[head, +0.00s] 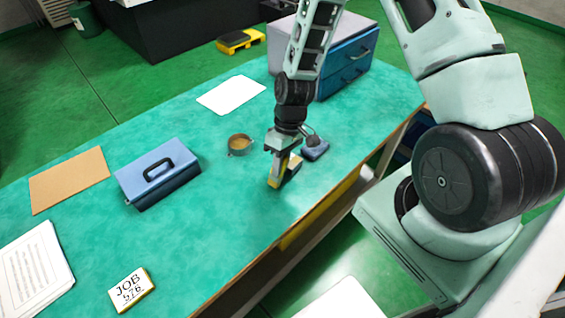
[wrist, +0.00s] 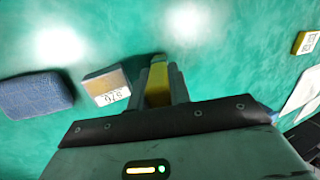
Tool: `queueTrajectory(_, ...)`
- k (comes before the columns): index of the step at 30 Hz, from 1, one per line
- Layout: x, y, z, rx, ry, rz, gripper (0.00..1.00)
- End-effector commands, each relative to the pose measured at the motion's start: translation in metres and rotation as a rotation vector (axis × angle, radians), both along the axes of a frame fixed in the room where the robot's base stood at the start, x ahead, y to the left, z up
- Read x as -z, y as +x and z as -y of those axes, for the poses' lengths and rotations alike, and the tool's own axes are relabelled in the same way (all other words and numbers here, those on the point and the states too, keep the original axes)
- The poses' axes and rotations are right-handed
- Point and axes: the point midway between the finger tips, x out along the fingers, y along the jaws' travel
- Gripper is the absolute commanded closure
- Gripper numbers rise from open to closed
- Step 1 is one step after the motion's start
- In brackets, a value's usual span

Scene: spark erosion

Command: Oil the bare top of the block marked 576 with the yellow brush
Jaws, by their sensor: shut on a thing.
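My gripper (head: 279,163) is low over the green bench top, pointing down. It also shows in the wrist view (wrist: 159,82), with its fingers shut on the yellow brush (wrist: 157,88). The brush's yellow also shows below the fingers in the head view (head: 275,181); its bristles cannot be made out. The block marked 576 (wrist: 107,86) lies just left of the fingers in the wrist view, with a brownish face and a white label. In the head view the block is partly hidden close behind the gripper. I cannot tell whether brush and block touch.
A blue pad (head: 316,150) lies right of the gripper, a round cup with brown contents (head: 239,145) left of it. The front middle is clear.

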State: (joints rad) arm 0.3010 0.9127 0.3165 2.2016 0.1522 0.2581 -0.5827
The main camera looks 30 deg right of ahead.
Motion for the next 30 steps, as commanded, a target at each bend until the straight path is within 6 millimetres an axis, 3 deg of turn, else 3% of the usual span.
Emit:
queueTrajectory(5, -0.006, 0.0, 0.0, 0.0, 0.0, 0.0, 1.0)
queueTrajectory(21, -0.057, 0.0, 0.0, 0.0, 0.0, 0.001, 1.0)
queueTrajectory(30, -0.06, 0.0, 0.0, 0.0, 0.0, 0.0, 1.0)
